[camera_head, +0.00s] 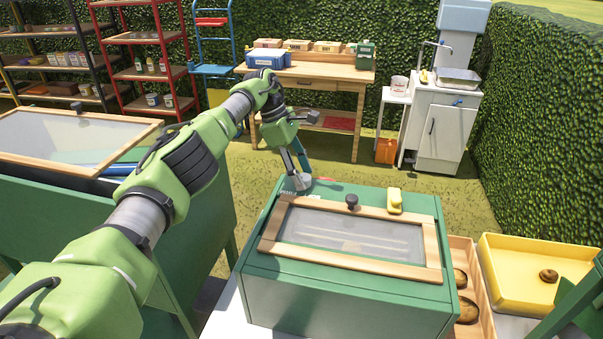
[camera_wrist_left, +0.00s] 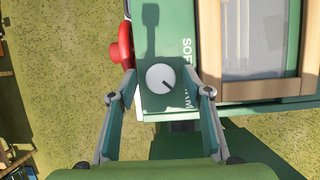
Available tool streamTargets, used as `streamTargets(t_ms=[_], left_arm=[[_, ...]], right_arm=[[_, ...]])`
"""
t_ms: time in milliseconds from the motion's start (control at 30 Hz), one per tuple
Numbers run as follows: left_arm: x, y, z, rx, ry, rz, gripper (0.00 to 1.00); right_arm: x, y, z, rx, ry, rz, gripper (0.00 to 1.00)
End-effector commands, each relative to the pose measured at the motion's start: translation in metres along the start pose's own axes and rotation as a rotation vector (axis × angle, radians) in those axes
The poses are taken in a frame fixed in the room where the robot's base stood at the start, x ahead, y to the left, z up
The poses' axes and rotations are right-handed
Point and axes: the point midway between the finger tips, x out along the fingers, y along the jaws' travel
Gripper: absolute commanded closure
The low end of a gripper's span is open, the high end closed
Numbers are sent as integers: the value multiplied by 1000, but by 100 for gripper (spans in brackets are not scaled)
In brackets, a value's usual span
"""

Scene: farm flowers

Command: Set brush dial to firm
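The brush dial, a round pale grey knob, sits on top of the green box (camera_head: 340,292) near its far left corner. In the left wrist view the dial (camera_wrist_left: 158,79) has a dark pointer mark toward the lower right. White lettering beside it begins "SOF"; the lettering lower down is partly hidden by a finger. My left gripper (camera_head: 297,172) reaches down over the dial. In the left wrist view its fingers (camera_wrist_left: 159,74) are open, one on each side of the dial, with gaps visible. My right gripper does not show.
The box has a wood-framed clear lid with a dark knob (camera_head: 351,200). A yellow object (camera_head: 395,201) lies behind the lid. A red part (camera_wrist_left: 122,45) is beside the dial. A yellow tray (camera_head: 520,300) stands at right. Another framed green bin (camera_head: 75,135) is at left.

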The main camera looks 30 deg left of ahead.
Motion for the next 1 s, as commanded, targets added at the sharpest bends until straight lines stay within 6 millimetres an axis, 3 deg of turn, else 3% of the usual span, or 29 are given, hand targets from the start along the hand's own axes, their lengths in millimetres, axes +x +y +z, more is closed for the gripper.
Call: streamTargets(t_ms=[333, 633, 1000], left_arm=[[-5, 0, -1, -3, 0, -1, 55], [-54, 0, 0, -3, -1, 2, 55], [-75, 0, -1, -1, 1, -1, 55]], right_arm=[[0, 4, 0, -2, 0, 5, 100], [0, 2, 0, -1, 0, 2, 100], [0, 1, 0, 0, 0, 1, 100]])
